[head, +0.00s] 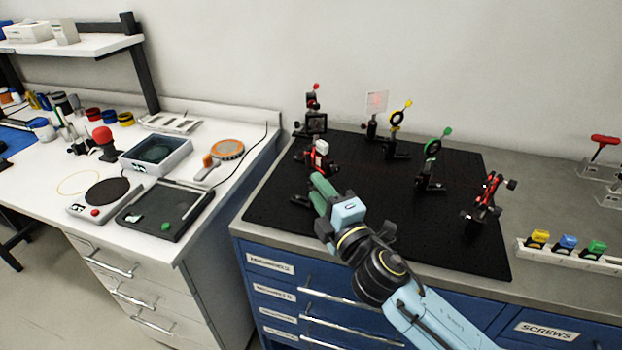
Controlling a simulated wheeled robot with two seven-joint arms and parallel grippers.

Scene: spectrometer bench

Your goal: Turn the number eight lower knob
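Several optical mounts stand on the black breadboard (370,215). A red-and-black mount with black knobs (486,196) stands at the right of the board, and a red-and-black mount with a white top (320,157) at the left. Numbers on the knobs are too small to read, so I cannot tell which is number eight. My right gripper (318,190), with green fingers, is over the board's left part, just in front of the white-topped mount. The finger gap is not clear, and it partly covers a small black part (300,201). My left gripper is not in view.
A white rack (570,256) of coloured blocks lies at the right.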

